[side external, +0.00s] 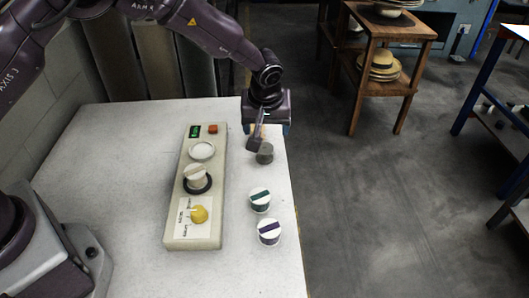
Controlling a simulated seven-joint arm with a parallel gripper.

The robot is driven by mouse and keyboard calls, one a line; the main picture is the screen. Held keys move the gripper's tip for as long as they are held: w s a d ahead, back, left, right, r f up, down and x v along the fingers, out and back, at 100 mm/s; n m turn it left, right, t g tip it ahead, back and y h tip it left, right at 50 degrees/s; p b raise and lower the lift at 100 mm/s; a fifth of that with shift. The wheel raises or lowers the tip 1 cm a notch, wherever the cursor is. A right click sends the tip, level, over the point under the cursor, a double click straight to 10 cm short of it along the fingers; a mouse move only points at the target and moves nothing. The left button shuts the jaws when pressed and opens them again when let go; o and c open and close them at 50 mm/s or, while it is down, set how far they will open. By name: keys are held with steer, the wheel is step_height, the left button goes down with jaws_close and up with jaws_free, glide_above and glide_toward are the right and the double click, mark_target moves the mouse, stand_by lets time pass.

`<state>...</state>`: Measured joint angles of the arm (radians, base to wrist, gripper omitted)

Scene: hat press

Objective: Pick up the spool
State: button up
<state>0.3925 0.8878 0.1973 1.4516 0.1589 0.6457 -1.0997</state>
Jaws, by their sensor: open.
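My gripper (257,142) points down over the right part of the pale table. It is open, though its fingers are small and partly overlap in this view. A small dark grey cylinder (265,155) stands just below and beside the fingertips; I cannot tell whether they touch it. Two short white spool-like cylinders stand nearer the camera: one with a green band across its top (260,200) and one with a purple band (269,232). I cannot tell which of these pieces is the spool.
A long beige control panel (180,232) lies left of the gripper, with a pale raised knob (196,176), a yellow knob (200,214) and a red button (213,129). The table's right edge (293,205) is close to the cylinders. A wooden shelf with hats (385,85) stands beyond.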

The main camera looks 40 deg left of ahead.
mark_target(265, 148)
steer(key=x, duration=1.1)
steer(key=shift+a, duration=0.2)
steer(key=shift+s, duration=0.1)
steer(key=c, duration=1)
